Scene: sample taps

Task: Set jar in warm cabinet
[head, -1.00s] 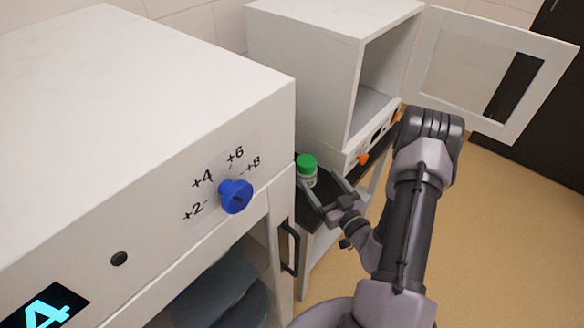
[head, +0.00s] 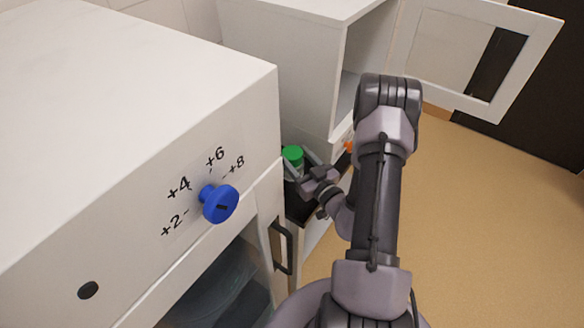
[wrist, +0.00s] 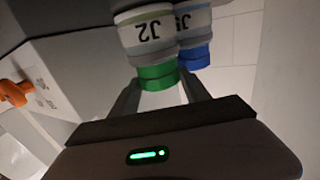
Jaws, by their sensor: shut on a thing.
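A jar with a green lid (head: 293,153) stands on the dark shelf between the two cabinets. In the wrist view the jar (wrist: 152,35) appears upside down with a "J2" label. My gripper (head: 298,168) reaches it from the right, and its fingers are shut on the jar near the lid; they also show in the wrist view (wrist: 160,88). The white cabinet with the orange knob (head: 349,147) stands behind, its front open. Its framed glass door (head: 484,100) is swung out to the right. Part of the interior is hidden by my arm.
A second jar with a blue lid (wrist: 195,56) stands close beside the green-lidded one. A white cabinet (head: 110,110) with a blue knob (head: 220,203) and black handle fills the left foreground. The tan floor (head: 480,220) at right is clear.

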